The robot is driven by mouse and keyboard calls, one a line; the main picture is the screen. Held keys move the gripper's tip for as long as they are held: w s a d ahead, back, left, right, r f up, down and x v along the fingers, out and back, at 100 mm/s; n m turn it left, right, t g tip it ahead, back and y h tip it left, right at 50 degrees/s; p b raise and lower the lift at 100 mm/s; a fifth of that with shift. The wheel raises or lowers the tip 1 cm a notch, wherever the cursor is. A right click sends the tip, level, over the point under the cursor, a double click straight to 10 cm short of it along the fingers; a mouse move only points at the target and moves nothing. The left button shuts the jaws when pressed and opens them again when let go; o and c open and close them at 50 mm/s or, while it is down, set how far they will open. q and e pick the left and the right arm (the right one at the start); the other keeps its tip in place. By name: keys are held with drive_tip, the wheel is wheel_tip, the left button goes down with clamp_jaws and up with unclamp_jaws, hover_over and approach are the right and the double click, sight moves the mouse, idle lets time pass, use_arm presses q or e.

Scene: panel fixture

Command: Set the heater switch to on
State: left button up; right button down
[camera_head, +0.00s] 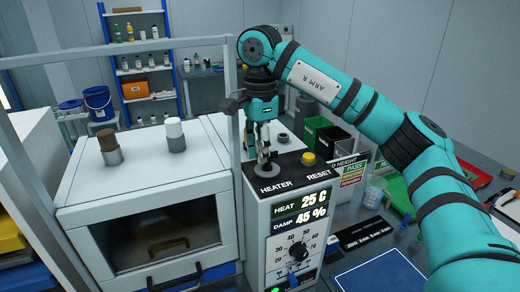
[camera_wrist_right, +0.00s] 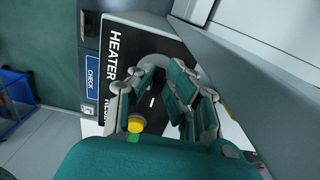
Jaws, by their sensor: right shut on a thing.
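The control box (camera_head: 284,232) has a black top panel with the labels HEATER and RESET. The heater switch (camera_head: 251,171) stands behind its label on a round grey base, which also shows in the wrist view (camera_wrist_right: 155,59). My right gripper (camera_head: 264,157) points down over it and is shut on its lever; it also shows in the wrist view (camera_wrist_right: 158,97). The fingers mostly hide the lever, so I cannot tell its setting. The display (camera_head: 301,206) reads HEAT 25 C and DAMP 45 %. My left gripper is not in view.
A yellow reset button (camera_head: 308,158) is close to the right of the switch. A dial (camera_head: 298,249) is on the box's front. A glass-fronted chamber (camera_head: 150,205) stands at left, with a grey frame post (camera_head: 234,130) close beside my gripper. Bins (camera_head: 333,140) stand behind.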

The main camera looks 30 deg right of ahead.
idle(0.4)
drive_tip(key=c, duration=1.4)
unclamp_jaws()
drive_tip(key=shift+d, duration=0.1)
drive_tip(key=shift+o, duration=0.2)
wheel_tip(320, 180, up, 12)
drive_tip(key=shift+f, duration=0.1)
